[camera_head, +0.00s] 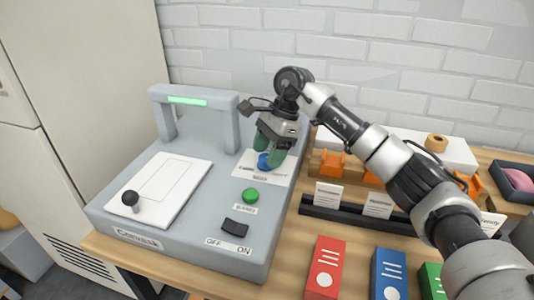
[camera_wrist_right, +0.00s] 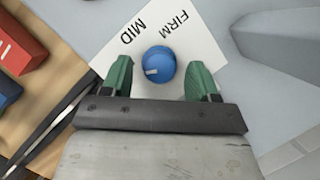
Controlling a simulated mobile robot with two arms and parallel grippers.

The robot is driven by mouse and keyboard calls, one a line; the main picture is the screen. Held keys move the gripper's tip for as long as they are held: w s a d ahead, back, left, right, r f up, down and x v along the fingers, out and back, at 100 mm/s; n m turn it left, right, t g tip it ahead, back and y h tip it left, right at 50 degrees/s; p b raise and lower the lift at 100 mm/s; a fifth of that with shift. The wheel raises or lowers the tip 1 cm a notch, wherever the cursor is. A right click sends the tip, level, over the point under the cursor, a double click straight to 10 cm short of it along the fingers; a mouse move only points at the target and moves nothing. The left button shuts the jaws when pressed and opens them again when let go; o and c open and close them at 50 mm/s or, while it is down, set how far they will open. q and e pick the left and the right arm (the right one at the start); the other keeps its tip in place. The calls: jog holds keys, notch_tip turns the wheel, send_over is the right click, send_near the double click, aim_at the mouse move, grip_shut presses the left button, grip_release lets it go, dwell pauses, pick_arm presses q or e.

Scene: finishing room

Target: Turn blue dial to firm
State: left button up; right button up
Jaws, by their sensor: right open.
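The blue dial (camera_head: 263,161) sits on a white label card (camera_head: 248,170) on the grey machine (camera_head: 190,237). In the right wrist view the dial (camera_wrist_right: 159,62) shows a white mark at its left side, pointing left and slightly down. The words MID (camera_wrist_right: 132,35) and FIRM (camera_wrist_right: 172,35) are printed above it there; the mark points at neither. My right gripper (camera_head: 276,150) is over the dial with its green fingers open. In the right wrist view its fingers (camera_wrist_right: 159,78) stand apart on both sides of the dial, with gaps. My left gripper is not in view.
The machine also carries a green button (camera_head: 250,195), a black switch (camera_head: 235,228) marked OFF and ON, and a black knob (camera_head: 130,198) on a white plate. A grey arch (camera_head: 205,97) stands behind. Red (camera_head: 325,265) and blue (camera_head: 388,272) boxes lie at right.

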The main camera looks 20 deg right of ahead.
jog(key=shift+a+f, duration=0.15)
jog(key=shift+f, duration=0.25)
jog(key=shift+c, duration=0.4)
jog(key=c, duration=0.8)
